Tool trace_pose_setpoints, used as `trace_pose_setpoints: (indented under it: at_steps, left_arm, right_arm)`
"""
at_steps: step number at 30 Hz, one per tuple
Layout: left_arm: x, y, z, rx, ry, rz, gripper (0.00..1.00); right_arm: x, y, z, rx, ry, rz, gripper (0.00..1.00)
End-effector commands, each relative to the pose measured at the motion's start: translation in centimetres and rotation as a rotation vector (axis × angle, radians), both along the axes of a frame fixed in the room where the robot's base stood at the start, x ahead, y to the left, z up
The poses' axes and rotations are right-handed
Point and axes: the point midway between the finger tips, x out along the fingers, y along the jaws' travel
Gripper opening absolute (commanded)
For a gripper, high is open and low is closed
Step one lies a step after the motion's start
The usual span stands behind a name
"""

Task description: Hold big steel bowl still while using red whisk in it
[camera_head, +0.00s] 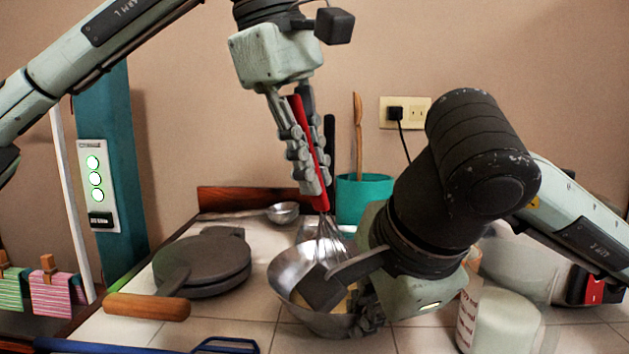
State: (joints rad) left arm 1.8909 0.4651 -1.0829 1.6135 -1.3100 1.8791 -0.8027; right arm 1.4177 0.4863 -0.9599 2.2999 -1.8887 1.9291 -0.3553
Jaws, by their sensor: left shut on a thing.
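The big steel bowl (288,265) stands on the tiled counter in front of me. The red whisk (308,135) is held steeply upright, its handle leaning a little, and its wire end reaches down into the bowl. My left gripper (312,188) comes down from above and is shut on the whisk's red handle. My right gripper (346,302) is at the bowl's near right side with its fingers spread. One dark finger reaches over the bowl's opening and the other is by its outer right wall. My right wrist hides the bowl's right rim; contact there cannot be told.
A dark round pan or press (203,263) with a wooden handle (146,306) lies left of the bowl. A pale jar (500,322) stands at the right. A blue utensil (226,345) lies in front.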

Motion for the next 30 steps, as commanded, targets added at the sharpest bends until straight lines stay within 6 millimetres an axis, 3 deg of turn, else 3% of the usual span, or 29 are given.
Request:
trace_pose_setpoints:
  at_steps: [17, 30]
  left_arm:
    - [0.0, 0.0, 0.1, -0.001, -0.001, 0.000, 0.00]
    - [0.0, -0.1, 3.7, 0.000, -0.001, -0.001, 0.00]
  right_arm:
    - [0.0, 0.0, 0.0, 0.000, -0.001, 0.000, 0.00]
    - [0.0, 0.0, 0.0, 0.000, -0.001, 0.000, 0.00]
